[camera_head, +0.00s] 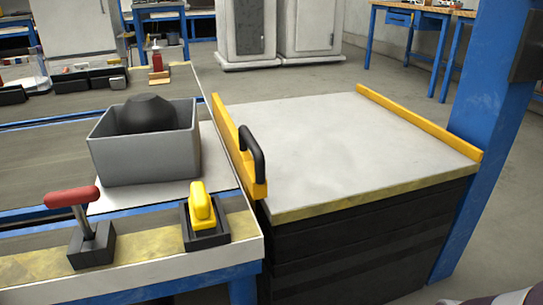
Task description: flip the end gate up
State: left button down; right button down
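The end gate appears to be the narrow yellow bar (228,128) with a black loop handle (257,155). It runs along the seam between the conveyor table on the left and the grey-topped platform on the right. The handle is on the near half of the bar and rises above it. How the bar is hinged cannot be made out. Neither of my grippers shows in the view, and nothing touches the bar or handle.
A grey bin (148,160) with a dark round object (147,114) sits left of the bar. A red-handled lever (72,197) and a yellow switch (202,208) stand on the near table edge. The platform top (330,140) is clear. A blue post (487,130) stands at right.

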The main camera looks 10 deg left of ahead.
aim_at(250, 172)
jog(key=k, duration=1)
